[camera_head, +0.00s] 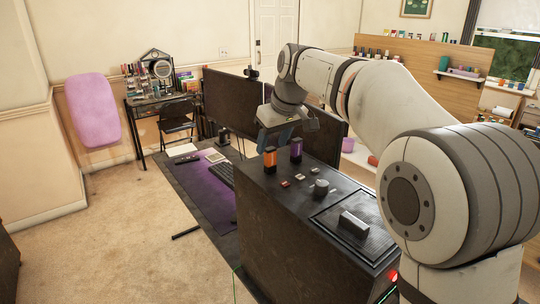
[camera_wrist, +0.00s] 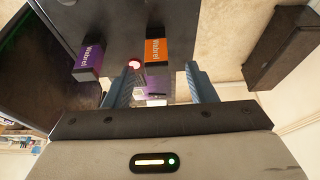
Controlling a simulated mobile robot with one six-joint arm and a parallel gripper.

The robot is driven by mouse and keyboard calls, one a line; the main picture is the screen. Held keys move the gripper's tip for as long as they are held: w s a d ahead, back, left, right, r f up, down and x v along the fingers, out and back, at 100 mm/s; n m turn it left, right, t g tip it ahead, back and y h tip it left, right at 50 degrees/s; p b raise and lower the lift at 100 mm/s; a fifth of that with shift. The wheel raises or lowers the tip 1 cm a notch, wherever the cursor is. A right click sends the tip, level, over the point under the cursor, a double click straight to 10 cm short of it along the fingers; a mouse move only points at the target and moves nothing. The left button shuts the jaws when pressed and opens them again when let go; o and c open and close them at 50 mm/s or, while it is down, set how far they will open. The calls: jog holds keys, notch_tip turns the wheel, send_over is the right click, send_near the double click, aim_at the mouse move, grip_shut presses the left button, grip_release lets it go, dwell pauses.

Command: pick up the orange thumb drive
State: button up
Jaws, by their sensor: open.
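The orange thumb drive (camera_head: 270,161), an orange and black upright block, stands on the top of a dark cabinet-like box. In the wrist view the orange thumb drive (camera_wrist: 157,51) shows a "Wabrel" label and lies ahead of the gap between my fingers, apart from them. My gripper (camera_head: 276,137) is just above and beyond it in the head view. In the wrist view my gripper (camera_wrist: 163,72) has its two blue fingers spread, with nothing held between them.
A purple and black "Wabrel" block (camera_head: 296,150) stands close to the orange one; it also shows in the wrist view (camera_wrist: 90,56). Several small items and a grey block (camera_head: 354,225) lie on the same top. Dark monitors (camera_head: 228,104) stand behind.

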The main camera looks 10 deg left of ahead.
aim_at(272, 149)
jog(key=x, duration=0.5)
jog(key=shift+w+d+p, duration=0.15)
jog(key=shift+p, duration=0.2)
jog(key=c, duration=1.1)
